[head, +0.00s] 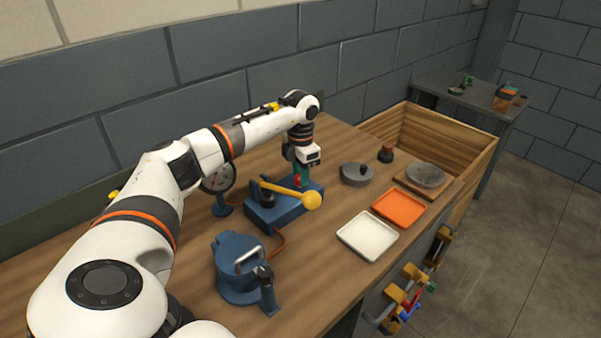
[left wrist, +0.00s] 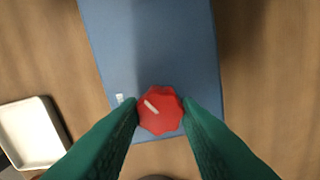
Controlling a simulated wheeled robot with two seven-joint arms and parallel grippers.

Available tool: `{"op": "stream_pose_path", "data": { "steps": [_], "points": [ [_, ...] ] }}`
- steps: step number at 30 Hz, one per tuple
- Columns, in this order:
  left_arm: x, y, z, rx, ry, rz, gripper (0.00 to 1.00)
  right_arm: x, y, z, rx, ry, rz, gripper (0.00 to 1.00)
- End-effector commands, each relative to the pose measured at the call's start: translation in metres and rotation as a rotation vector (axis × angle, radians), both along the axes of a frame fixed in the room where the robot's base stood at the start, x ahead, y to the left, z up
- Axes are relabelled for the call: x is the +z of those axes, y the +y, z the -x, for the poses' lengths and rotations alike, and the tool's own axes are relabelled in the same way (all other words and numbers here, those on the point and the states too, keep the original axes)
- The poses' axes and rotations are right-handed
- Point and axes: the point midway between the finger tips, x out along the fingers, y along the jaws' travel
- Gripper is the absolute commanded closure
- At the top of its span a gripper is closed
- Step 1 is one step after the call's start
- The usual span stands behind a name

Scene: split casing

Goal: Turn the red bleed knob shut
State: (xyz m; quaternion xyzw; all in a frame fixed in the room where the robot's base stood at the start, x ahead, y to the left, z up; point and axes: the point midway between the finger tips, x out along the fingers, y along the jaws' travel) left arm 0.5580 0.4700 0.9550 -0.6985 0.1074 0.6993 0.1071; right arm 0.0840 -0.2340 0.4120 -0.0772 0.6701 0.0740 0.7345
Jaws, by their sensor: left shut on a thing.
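The red bleed knob (left wrist: 160,110) sits on top of the blue pump base (left wrist: 155,50), near one end of it, in the left wrist view. A pale pointer line on the knob slants, and a white mark (left wrist: 119,98) shows on the base beside it. My left gripper (left wrist: 160,115) has its green fingers on both sides of the knob and is shut on it. In the head view the knob (head: 297,180) shows only as a small red patch below my left gripper (head: 299,177). My right gripper is not in view.
A yellow-ended lever (head: 311,200) stands over the blue base, close to my left gripper. A gauge (head: 218,180), a blue clamp-like casing (head: 240,265), a white tray (head: 367,236) and an orange tray (head: 399,207) share the bench.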

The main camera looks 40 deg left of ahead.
Motion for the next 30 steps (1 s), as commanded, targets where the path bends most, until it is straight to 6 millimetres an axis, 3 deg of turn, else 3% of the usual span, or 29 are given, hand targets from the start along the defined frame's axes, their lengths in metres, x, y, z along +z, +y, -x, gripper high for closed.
{"op": "stream_pose_path", "data": {
  "steps": [30],
  "points": [
    [0.0018, -0.0005, -0.0002, -0.965, -0.007, -0.002, 0.92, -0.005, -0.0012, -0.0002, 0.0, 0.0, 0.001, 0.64]
  ]
}}
